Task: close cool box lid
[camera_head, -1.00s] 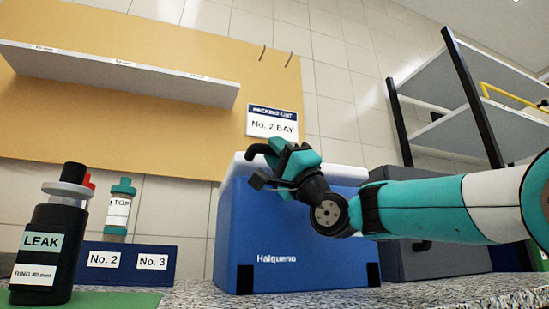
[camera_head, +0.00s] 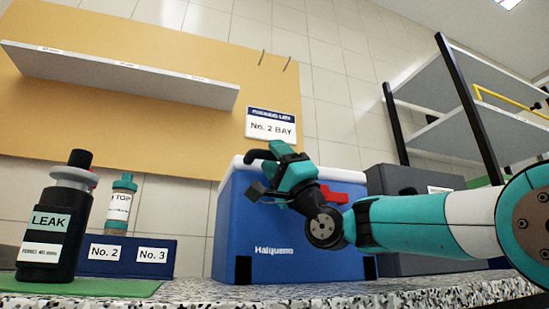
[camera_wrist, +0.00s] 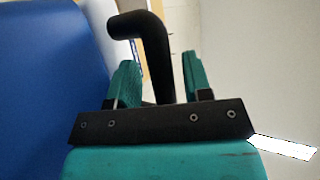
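The cool box (camera_head: 270,225) is a blue box standing on the speckled counter. Its white lid (camera_head: 238,163) shows as a band along the top; it looks level on the box, but my gripper hides part of the seam. A red latch (camera_head: 334,192) shows at the upper front, partly behind my wrist. My gripper (camera_head: 268,172) is in front of the box's upper front edge. In the wrist view the teal fingers (camera_wrist: 158,78) stand apart with a black bent bar (camera_wrist: 160,55) between them, gaps on both sides. The blue box wall (camera_wrist: 45,70) is at left.
A black LEAK bottle (camera_head: 50,230) stands on a green mat (camera_head: 100,287) at left. A blue No. 2 / No. 3 rack (camera_head: 128,258) is beside it. A grey case (camera_head: 400,180) is right of the box, under a metal shelf (camera_head: 455,135).

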